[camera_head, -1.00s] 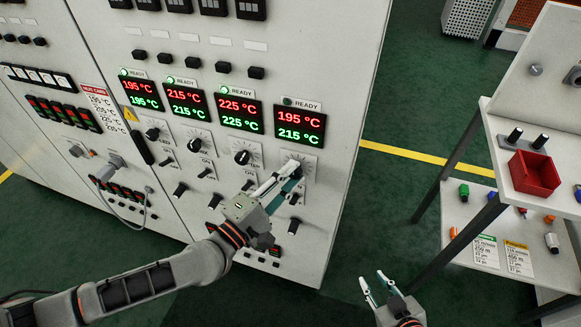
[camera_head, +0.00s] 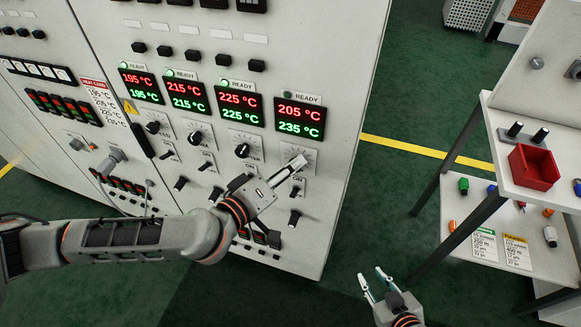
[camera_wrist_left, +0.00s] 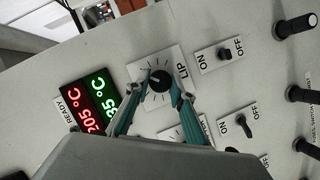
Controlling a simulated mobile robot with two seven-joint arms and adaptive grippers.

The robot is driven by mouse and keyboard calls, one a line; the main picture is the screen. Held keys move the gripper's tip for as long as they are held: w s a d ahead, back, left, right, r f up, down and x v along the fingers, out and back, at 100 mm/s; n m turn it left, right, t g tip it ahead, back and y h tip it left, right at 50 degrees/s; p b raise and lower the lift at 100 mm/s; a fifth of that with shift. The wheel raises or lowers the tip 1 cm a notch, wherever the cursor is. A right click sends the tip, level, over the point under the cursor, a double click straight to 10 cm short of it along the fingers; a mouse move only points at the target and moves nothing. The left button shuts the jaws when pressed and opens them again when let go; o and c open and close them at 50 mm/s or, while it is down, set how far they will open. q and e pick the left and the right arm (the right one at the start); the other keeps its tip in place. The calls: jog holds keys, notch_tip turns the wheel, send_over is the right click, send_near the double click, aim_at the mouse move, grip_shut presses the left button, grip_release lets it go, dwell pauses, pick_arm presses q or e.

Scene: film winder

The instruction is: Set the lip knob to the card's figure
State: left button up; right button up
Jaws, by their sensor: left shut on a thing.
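The lip knob (camera_wrist_left: 160,80) is a black round knob with a white pointer line on a white dial plate marked LIP, at the right end of the dial row. My left gripper (camera_wrist_left: 157,88) is shut on it, a finger on either side; in the head view its fingers (camera_head: 297,162) cover most of the knob. The lip display (camera_head: 299,117) shows 205 °C in red over 235 °C in green. The heat card (camera_head: 103,103) at left lists several temperatures; its small print is hard to read, the last line looking like 235 °C. My right gripper (camera_head: 378,285) is open and empty, low, off the cabinet.
Three other displays, 195, 215 and 225 °C, have green lamps lit; the lip READY lamp (camera_head: 287,95) is dark. ON/OFF switches (camera_wrist_left: 223,54) and black levers sit close below the knob. A shelf with a red bin (camera_head: 534,168) stands right; green floor lies between.

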pick_arm(q)
jog(key=shift+m+y, duration=0.4)
jog(key=shift+m, duration=0.2)
jog(key=o, duration=1.1)
jog(key=shift+o, duration=0.2)
jog(key=v, duration=1.2)
jog(key=shift+r, duration=0.15)
